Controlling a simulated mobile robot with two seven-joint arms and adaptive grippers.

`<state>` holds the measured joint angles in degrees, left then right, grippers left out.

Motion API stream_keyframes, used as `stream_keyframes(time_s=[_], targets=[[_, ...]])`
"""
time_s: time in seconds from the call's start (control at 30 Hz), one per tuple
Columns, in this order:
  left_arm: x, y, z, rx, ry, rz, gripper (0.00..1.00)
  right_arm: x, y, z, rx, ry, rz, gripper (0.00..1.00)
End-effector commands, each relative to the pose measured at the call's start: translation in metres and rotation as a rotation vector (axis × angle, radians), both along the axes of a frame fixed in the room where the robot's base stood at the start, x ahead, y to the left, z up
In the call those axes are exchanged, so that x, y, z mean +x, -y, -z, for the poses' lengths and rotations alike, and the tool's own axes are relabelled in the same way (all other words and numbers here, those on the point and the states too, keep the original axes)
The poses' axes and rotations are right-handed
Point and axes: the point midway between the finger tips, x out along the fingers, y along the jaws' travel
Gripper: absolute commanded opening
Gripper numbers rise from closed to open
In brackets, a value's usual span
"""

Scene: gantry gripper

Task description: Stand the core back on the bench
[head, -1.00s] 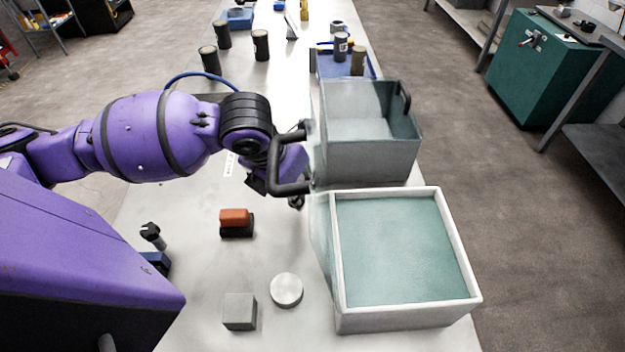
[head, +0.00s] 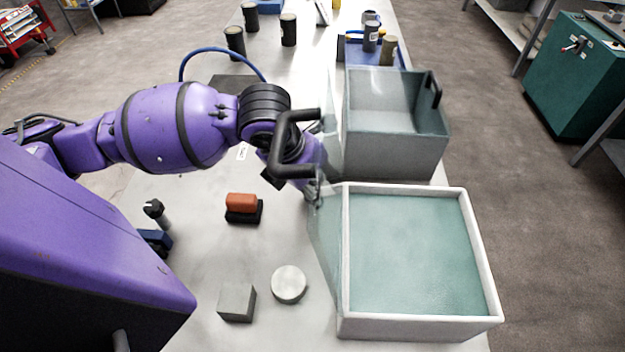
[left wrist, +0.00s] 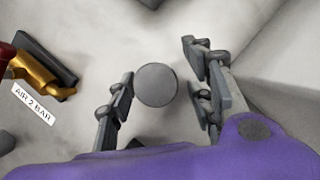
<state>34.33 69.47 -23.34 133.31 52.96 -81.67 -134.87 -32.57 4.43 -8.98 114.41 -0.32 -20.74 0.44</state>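A round grey thing, seen end-on and probably the core (left wrist: 156,85), lies between my left fingers in the left wrist view. A gap shows on each side of it, so my left gripper (left wrist: 157,98) is open around it and not touching. I cannot tell its height or whether it stands upright. In the head view my left gripper (head: 312,190) is low over the bench (head: 200,215), left of the bins; the arm hides what is under it. My right gripper is not in view.
A teal-filled box (head: 345,260) and a grey open bin (head: 395,155) stand close on the right. An orange-topped brush (head: 242,205), a grey block (head: 237,302) and a pale disc (head: 289,284) lie nearer. Several dark cylinders (head: 288,32) stand at the back.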

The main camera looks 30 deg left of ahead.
Motion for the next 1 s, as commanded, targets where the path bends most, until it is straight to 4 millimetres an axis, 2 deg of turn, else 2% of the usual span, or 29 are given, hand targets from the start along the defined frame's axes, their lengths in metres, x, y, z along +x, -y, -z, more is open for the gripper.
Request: stream_keyframes(time_s=[0.23,0.33,0.47,0.8,1.0], targets=[[0.0,0.0,-0.001,0.0,0.0,0.0,0.48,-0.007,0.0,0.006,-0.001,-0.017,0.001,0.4],[-0.002,-0.001,-0.007,0.001,0.001,0.001,0.48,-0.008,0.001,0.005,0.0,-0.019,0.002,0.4],[-0.009,-0.003,-0.027,0.004,0.005,0.001,0.48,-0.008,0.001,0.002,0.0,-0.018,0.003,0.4],[-0.035,-0.009,-0.093,0.003,0.005,0.0,0.48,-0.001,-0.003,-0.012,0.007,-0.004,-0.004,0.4],[-0.043,-0.011,-0.11,0.001,0.0,0.0,0.48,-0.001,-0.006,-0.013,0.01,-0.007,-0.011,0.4]])
